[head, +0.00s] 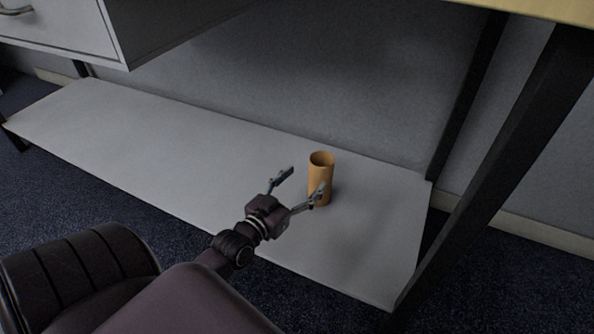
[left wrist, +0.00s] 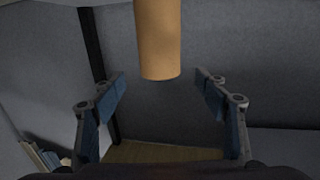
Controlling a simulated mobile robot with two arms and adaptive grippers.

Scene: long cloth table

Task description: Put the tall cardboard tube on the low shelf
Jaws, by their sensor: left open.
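The tall cardboard tube (head: 320,164) stands upright on the white low shelf (head: 190,150), towards its right end. My left gripper (head: 304,181) is open just to the left of the tube, its fingers spread. In the head view one finger overlaps the tube's lower part. In the left wrist view the tube (left wrist: 159,40) hangs in from the top edge, lined up with the gap between the two open fingers. Neither finger is seen closed on it; whether one touches it I cannot tell. My right gripper is not in view.
A white drawer unit (head: 70,30) hangs above the shelf at the upper left. A dark metal leg (head: 500,160) stands at the shelf's right end. A grey panel (head: 330,80) rises behind. The shelf left of the tube is bare.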

